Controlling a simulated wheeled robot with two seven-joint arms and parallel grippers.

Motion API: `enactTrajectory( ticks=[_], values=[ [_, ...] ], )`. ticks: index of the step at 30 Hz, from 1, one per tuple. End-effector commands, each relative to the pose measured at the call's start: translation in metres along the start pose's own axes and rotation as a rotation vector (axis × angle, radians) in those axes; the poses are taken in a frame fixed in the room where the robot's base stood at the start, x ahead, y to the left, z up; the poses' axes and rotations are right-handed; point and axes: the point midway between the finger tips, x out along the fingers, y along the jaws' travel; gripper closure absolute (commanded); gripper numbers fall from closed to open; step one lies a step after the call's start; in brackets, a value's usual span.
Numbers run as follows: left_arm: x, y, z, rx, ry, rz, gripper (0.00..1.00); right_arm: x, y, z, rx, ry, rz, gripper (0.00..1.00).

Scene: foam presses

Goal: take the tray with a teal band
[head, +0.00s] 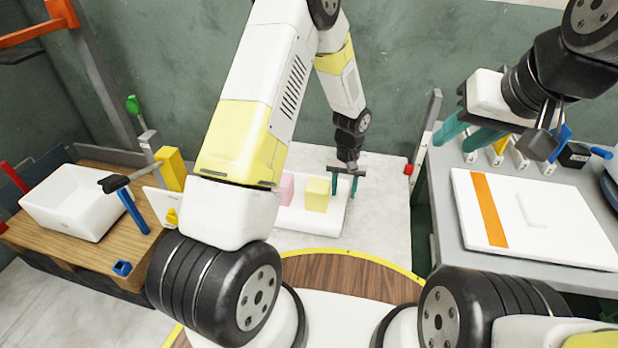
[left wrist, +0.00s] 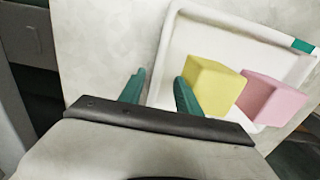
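A white tray (head: 322,226) lies on the pale surface in the middle of the head view, partly hidden by my left arm. A yellow block (head: 316,194) and a pink block (head: 287,187) sit in it. In the left wrist view a teal band (left wrist: 303,46) crosses the tray's rim (left wrist: 240,30) at the far right corner. My left gripper (head: 345,187) is open at the tray's right end. In the left wrist view its fingers (left wrist: 160,93) appear on either side of the tray's near wall; contact cannot be told. My right gripper (head: 468,134) is open, over the right table.
A white slab with an orange band (head: 489,211) lies on the grey right table. A white bin (head: 75,203) stands on the wooden left bench, beside blue-handled tools and a yellow block (head: 170,169). A grey post with a red knob (head: 408,169) stands between tray and right table.

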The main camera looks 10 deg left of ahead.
Motion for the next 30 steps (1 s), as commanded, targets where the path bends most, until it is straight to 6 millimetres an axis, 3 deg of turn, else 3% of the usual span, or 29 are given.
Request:
enactTrajectory(
  ticks=[10,20,27,30],
  values=[
    [0.048,0.003,0.003,0.000,-0.002,0.000,0.60,0.000,0.000,0.000,0.000,0.000,0.000,0.64],
    [0.057,0.003,0.003,0.000,0.001,0.000,0.60,0.000,0.000,0.000,0.000,0.000,0.000,0.64],
    [0.057,0.003,0.003,0.000,0.000,0.000,1.00,0.000,0.000,0.000,0.000,0.000,0.000,0.64],
    [0.056,0.003,0.003,0.000,0.001,0.000,1.00,0.000,0.000,0.000,0.000,0.000,0.000,0.64]
  ],
)
